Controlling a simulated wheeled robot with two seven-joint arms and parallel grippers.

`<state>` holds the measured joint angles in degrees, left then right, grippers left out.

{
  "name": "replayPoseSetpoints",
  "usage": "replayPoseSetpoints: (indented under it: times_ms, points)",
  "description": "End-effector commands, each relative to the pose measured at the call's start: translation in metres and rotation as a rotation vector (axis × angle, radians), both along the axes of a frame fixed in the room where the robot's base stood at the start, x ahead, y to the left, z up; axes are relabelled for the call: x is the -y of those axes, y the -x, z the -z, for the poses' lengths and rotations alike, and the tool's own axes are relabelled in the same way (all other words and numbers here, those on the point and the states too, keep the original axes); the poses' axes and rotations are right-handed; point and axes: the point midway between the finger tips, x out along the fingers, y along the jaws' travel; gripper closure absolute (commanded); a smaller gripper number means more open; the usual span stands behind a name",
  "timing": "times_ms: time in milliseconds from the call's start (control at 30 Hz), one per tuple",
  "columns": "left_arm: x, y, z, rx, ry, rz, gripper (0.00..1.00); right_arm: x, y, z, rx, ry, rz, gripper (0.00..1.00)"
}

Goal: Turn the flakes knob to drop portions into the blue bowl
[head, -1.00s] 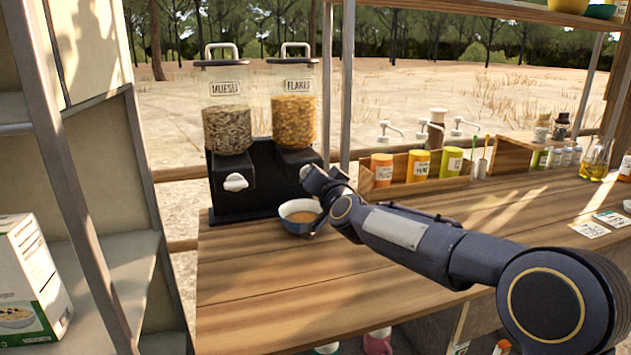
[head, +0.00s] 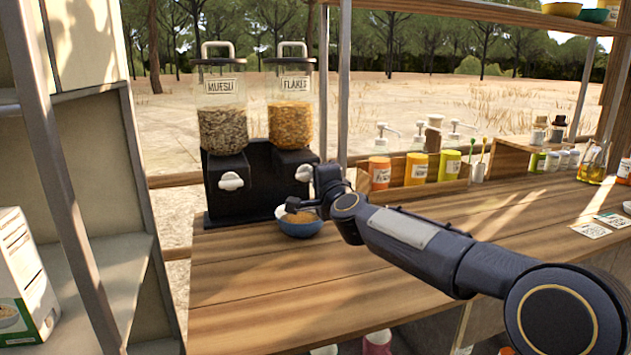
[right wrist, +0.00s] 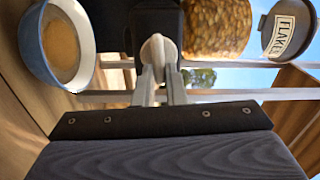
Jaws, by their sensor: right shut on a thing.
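The flakes dispenser (head: 290,122) stands right of the muesli dispenser, its clear hopper partly full of golden flakes. Its pale knob (right wrist: 157,48) is on the front of the dark base. My right gripper (right wrist: 161,72) is shut on this knob, its two pale fingers on either side of it. In the head view my wrist partly hides the grip. The blue bowl (head: 298,229) stands on the counter below the flakes spout, with golden-brown contents inside; it also shows at the left of the right wrist view (right wrist: 38,70). My left gripper is not in view.
The muesli dispenser (head: 222,125) with its own white knob (head: 230,181) stands at the left. A wooden rack (head: 415,190) of coloured jars stands right of my wrist. The wooden counter (head: 260,285) is clear in front of the bowl. A metal post rises behind my wrist.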

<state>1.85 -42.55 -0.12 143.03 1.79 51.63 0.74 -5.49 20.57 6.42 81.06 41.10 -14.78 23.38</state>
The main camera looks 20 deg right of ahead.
Motion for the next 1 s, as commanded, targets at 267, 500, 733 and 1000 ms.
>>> replayPoseSetpoints:
  times_ms: [267, 500, 733, 1000]
  points:
    - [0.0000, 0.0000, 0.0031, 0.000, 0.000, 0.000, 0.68, 0.0006, 0.0000, 0.0019, -0.003, -0.068, 0.001, 1.00]
    - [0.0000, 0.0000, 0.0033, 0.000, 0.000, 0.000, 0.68, 0.0006, 0.0000, 0.0019, -0.005, -0.076, 0.001, 1.00]
    - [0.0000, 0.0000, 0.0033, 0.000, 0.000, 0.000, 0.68, 0.0007, -0.0001, 0.0021, -0.004, -0.075, 0.001, 0.87]
    - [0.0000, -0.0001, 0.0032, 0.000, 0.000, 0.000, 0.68, 0.0003, -0.0001, 0.0016, -0.003, -0.074, 0.001, 0.67]
